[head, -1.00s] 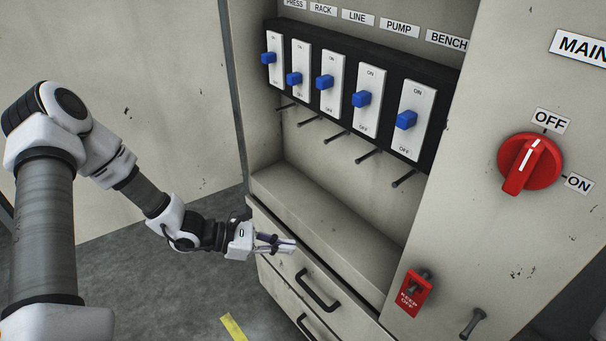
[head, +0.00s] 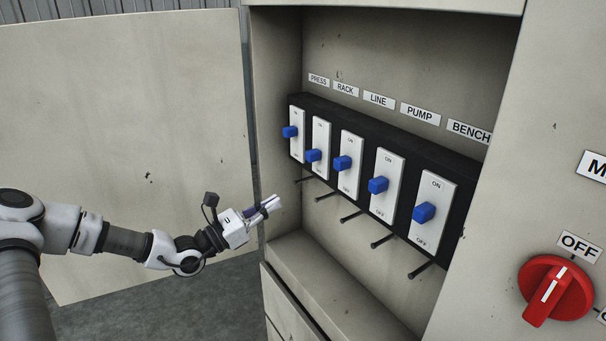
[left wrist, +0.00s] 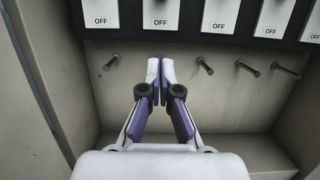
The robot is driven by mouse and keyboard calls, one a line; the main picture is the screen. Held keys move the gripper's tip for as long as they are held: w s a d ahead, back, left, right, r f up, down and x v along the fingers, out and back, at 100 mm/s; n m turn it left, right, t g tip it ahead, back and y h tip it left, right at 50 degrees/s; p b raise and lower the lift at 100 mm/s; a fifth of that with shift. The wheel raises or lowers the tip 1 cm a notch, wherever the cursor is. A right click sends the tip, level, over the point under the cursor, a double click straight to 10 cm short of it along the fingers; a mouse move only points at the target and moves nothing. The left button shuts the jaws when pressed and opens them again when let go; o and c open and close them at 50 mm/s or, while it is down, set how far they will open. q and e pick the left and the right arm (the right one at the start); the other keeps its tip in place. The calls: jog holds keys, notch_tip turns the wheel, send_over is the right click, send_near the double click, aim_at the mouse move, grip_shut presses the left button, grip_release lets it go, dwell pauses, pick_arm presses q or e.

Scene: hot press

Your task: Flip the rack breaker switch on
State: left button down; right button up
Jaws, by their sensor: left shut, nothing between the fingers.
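The rack breaker's blue lever (head: 314,155) is under the RACK label (head: 345,89), second from the left in the black breaker strip. It sits lower on its white plate, toward OFF, than the neighbouring levers. My left gripper (head: 274,203) is shut and empty at the cabinet's left opening, below and in front of the row. In the left wrist view its fingertips (left wrist: 153,66) are together, under the rack plate and apart from the lever. My right gripper is not in view.
Blue levers for PRESS (head: 290,132) and LINE (head: 342,163) flank the rack lever closely. Several dark pegs stick out below the strip. The cabinet's left side wall (left wrist: 40,85) is near. A red rotary main switch (head: 556,290) is at the right.

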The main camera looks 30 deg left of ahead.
aim_at(307, 157)
pick_arm(q)
jog(key=b+x, duration=0.1)
jog(key=x, duration=0.7)
jog(key=shift+w+d, duration=0.3)
jog(key=shift+d, duration=0.05)
jog(key=r, duration=0.1)
jog(key=r+p, duration=0.1)
jog(key=r, duration=0.2)
jog(key=shift+w+p, duration=0.3)
jog(key=shift+p, duration=0.1)
jog(key=shift+s+r, duration=0.2)
jog(key=shift+f, duration=0.1)
jog(key=shift+w, duration=0.2)
notch_tip(307, 157, up, 3)
jog(key=shift+s+p, duration=0.1)
jog(key=shift+p, duration=0.35)
jog(key=shift+a, duration=0.1)
